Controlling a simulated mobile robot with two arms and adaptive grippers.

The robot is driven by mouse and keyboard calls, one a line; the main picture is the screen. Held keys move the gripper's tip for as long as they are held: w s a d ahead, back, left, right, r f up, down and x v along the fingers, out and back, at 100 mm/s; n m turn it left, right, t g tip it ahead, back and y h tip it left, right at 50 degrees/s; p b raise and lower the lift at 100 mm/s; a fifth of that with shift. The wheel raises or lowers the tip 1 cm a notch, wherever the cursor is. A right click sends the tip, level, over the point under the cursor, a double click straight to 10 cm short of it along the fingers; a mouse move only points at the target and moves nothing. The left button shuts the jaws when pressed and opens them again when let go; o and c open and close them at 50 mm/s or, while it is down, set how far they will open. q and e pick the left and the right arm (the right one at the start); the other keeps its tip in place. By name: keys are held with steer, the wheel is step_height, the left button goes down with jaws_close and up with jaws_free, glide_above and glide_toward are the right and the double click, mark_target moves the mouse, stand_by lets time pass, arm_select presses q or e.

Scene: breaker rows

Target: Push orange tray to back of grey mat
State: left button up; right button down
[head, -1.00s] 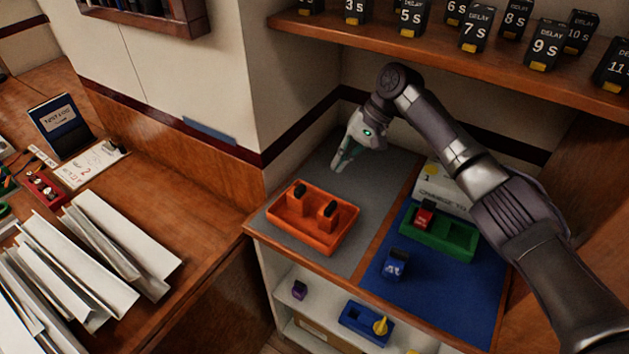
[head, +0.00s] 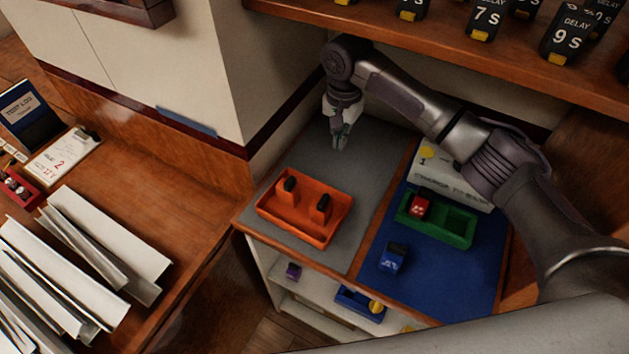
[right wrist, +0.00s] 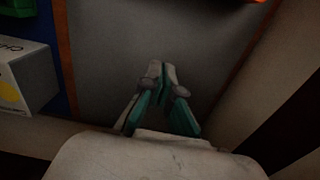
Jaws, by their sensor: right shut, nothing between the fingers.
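The orange tray (head: 305,233) lies on the front part of the grey mat (head: 366,185). Two orange blocks with dark tops stand in it. My right gripper (head: 340,143) is shut and empty, pointing down over the back part of the grey mat, behind the tray and apart from it. In the right wrist view the shut fingertips (right wrist: 161,66) are over bare mat, and a sliver of the orange tray shows at the top edge (right wrist: 256,1). My left gripper is not in view.
To the right, a blue mat (head: 440,275) holds a green tray (head: 447,236) with a red block, a blue block (head: 392,257) and a white box (head: 470,187). A shelf (head: 430,45) with delay blocks overhangs the back. The mat's back is clear.

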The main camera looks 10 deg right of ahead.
steer(key=s+a, duration=0.1)
steer(key=s+a+p, duration=0.1)
steer(key=s, duration=0.1)
steer(key=s+a, duration=0.1)
steer(key=s, duration=0.1)
steer(key=shift+a+r+p, duration=0.25)
steer(key=shift+a+p, duration=0.05)
steer(key=shift+a, duration=0.05)
steer(key=p, duration=0.2)
glide_above(315, 194)
steer(key=shift+s+a, duration=0.15)
steer(key=f, duration=0.5)
steer(key=shift+s+a+f, duration=0.1)
steer(key=shift+s+a, duration=0.1)
steer(key=shift+s, duration=0.15)
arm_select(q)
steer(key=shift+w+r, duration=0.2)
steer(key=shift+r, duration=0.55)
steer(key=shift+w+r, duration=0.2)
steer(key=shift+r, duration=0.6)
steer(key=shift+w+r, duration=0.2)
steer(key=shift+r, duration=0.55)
arm_select(e)
steer(key=shift+w+d+f, duration=0.1)
steer(key=shift+w+d, duration=0.2)
steer(key=shift+w, duration=0.1)
